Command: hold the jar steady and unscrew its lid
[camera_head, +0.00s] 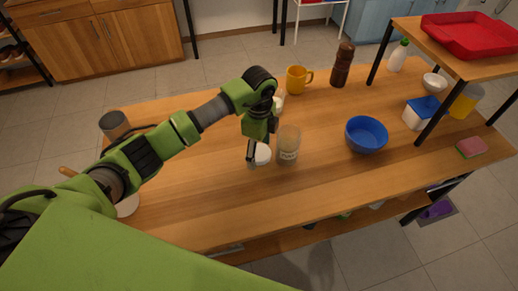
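A translucent, beige-looking jar (288,147) with a pale label stands upright near the middle of the wooden table. No separate lid shows on its top. A small round white thing (263,155), possibly a lid, is just left of the jar. My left gripper (256,150) points down over this white thing, close to the jar's left side. Its black fingers are near or against the white thing; whether they grip it is too small to tell. My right gripper is not in view.
A blue bowl (366,134) is right of the jar. A yellow mug (298,79), a small white container (278,102) and a brown pepper mill (342,65) stand behind. A raised shelf with a red tray (475,34) is at right. The table front is clear.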

